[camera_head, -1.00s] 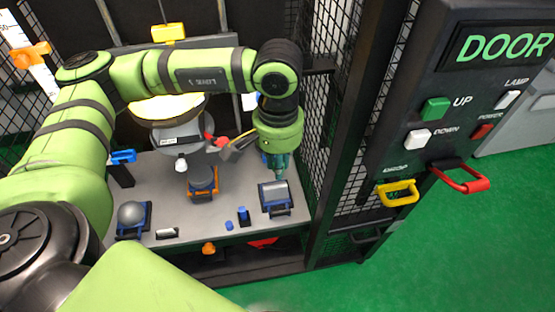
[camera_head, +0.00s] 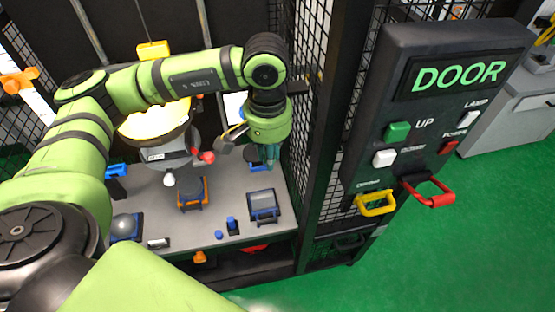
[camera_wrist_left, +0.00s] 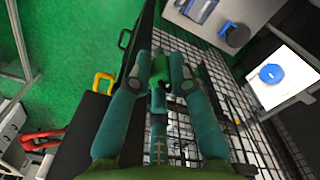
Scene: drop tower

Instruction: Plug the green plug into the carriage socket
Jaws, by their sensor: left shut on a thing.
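My left gripper (camera_head: 270,160) hangs over the back right of the grey table. In the left wrist view its two teal fingers (camera_wrist_left: 160,68) are closed together on a small green piece, the green plug (camera_wrist_left: 160,76), mostly hidden between them. In the head view the fingers hide the plug. The carriage (camera_head: 172,148), a grey body with a glowing yellow bowl-like top, stands left of the gripper. I cannot make out its socket. The plug is apart from the carriage. My right gripper is not in view.
The table (camera_head: 225,185) carries a grey box with blue trim (camera_head: 263,206), an orange-based block (camera_head: 192,194) and small blue pieces. Black mesh (camera_head: 310,120) stands close right of the gripper. The button panel (camera_head: 430,110) has yellow (camera_head: 376,205) and red (camera_head: 430,196) handles.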

